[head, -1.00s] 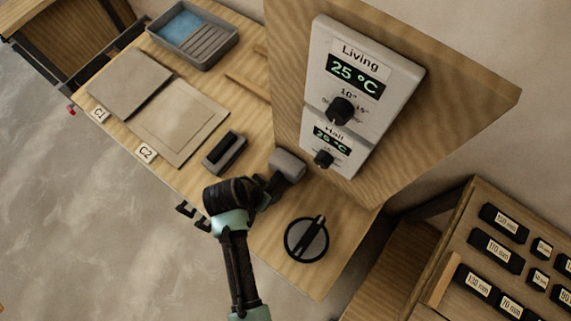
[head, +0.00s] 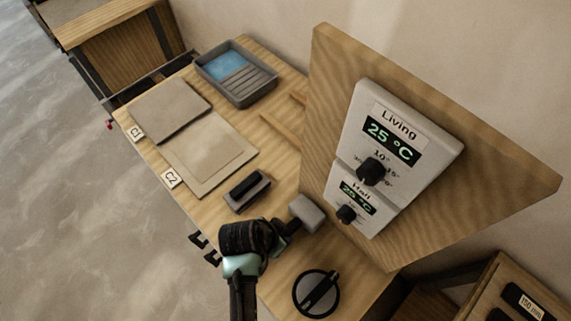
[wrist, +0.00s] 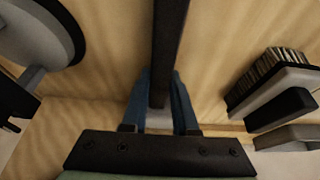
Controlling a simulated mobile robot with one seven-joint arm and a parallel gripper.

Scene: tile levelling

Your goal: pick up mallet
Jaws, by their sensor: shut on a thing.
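The mallet has a grey block head (head: 306,212) and a dark handle. It is at the wooden worktop near the foot of the upright board. My gripper (head: 282,229) is shut on the handle, just left of and below the head in the head view. In the wrist view the dark handle (wrist: 168,45) runs up between the blue fingers of my gripper (wrist: 160,105). I cannot tell whether the mallet touches the worktop.
A round black-and-grey tool (head: 316,293) lies in front, and a black-and-grey block tool (head: 247,190) lies left. Tiles (head: 208,155), a blue-and-grey tray (head: 250,85) and the upright board with thermostat panel (head: 340,60) surround the spot.

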